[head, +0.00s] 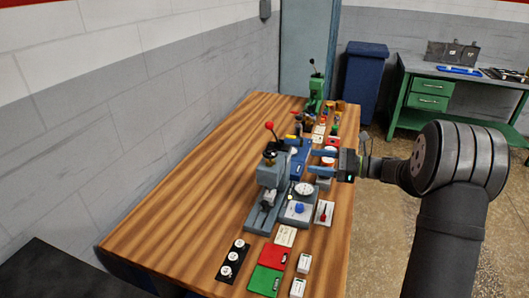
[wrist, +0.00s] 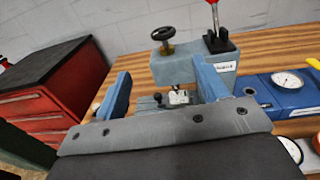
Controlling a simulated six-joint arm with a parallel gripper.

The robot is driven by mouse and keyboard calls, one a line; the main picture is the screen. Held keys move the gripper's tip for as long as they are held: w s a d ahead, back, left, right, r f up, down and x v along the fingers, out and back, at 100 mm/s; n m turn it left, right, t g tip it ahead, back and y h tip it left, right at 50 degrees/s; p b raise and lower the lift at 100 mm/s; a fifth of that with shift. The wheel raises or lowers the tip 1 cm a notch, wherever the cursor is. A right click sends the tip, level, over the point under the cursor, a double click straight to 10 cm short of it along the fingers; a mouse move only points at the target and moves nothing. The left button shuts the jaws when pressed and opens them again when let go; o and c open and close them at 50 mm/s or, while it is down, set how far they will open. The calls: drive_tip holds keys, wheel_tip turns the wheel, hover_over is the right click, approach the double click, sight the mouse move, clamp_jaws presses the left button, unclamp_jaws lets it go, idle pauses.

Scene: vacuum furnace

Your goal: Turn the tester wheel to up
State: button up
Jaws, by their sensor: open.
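The tester (head: 267,177) is a grey-blue machine on the wooden table, with a red-knobbed lever on it. In the wrist view its head (wrist: 190,68) stands ahead of my gripper. The tester wheel is a small black handwheel (wrist: 163,35) on a brass-coloured hub on top of the head. It is small and dark in the head view (head: 270,155). I cannot tell its turn setting. My gripper (head: 314,161) is open with blue fingers, to the right of the tester and apart from the wheel. In the wrist view the open fingers (wrist: 166,86) are below the wheel, with nothing held.
A blue device with a dial gauge (wrist: 288,80) lies to the right of the tester. A second gauge unit (head: 299,208), a red tray (head: 275,256) and a green tray (head: 265,281) lie nearer. A green press (head: 316,92) stands at the far end. The table's left side is clear.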

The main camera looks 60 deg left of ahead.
approach(265, 150)
drive_tip(key=shift+m, duration=0.3)
drive_tip(key=x, duration=1)
drive_tip(key=shift+f, duration=0.25)
drive_tip(key=c, duration=1)
drive_tip(key=shift+a+m+t+y, duration=0.1)
drive_tip(key=shift+m+t+y, duration=0.5)
drive_tip(key=shift+y, duration=0.3)
